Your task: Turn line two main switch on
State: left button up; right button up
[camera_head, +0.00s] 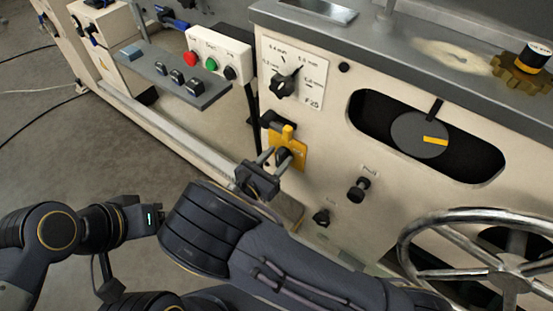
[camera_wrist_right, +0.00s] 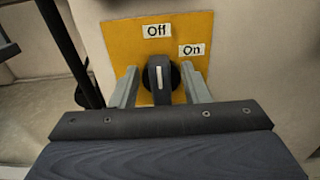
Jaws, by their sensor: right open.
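The switch is a black rotary knob (camera_wrist_right: 160,78) on a yellow plate (camera_wrist_right: 118,32) with the labels "Off" and "On". Its white mark points up at "Off"; "On" is to its upper right. The yellow plate (camera_head: 299,151) also shows in the head view, on the cream machine front. My right gripper (camera_head: 267,161) is in front of the plate, with its fingers open. In the right wrist view, the fingers (camera_wrist_right: 161,88) stand on either side of the knob, with gaps showing near it. I cannot tell whether they touch it. My left gripper is not in view.
A dial (camera_head: 285,84) sits above the yellow plate, and a button box (camera_head: 219,55) is to its upper left. Two black knobs (camera_head: 358,189) (camera_head: 321,217) protrude to the lower right. A large handwheel (camera_head: 408,236) is at the right. Grey floor is open at the left.

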jog(key=shift+w, duration=0.1)
grip_shut()
jog(key=shift+d, duration=0.1)
dwell(0.3)
jog(key=m+b, duration=0.1)
jog(key=m, duration=0.2)
jog(key=m+b, duration=0.1)
jog(key=shift+s+d+f+m+b, duration=0.2)
jog(key=shift+s+f+m+b, duration=0.1)
jog(key=shift+m, duration=0.1)
jog(key=m+b, duration=0.2)
jog(key=m, duration=0.1)
jog(key=m+b, duration=0.1)
jog(key=shift+s+d+f+m, duration=0.1)
jog(key=shift+d+f+m, duration=0.15)
jog(key=shift+m, duration=0.05)
jog(key=shift+s+d+f+m+b, duration=0.1)
jog(key=shift+f+m+b, duration=0.1)
jog(key=shift+m+b, duration=1.9)
jog(key=shift+s+d+f+m+b, duration=0.1)
jog(key=shift+f+m+b, duration=0.1)
jog(key=shift+m+b, duration=1.85)
jog(key=shift+m, duration=0.25)
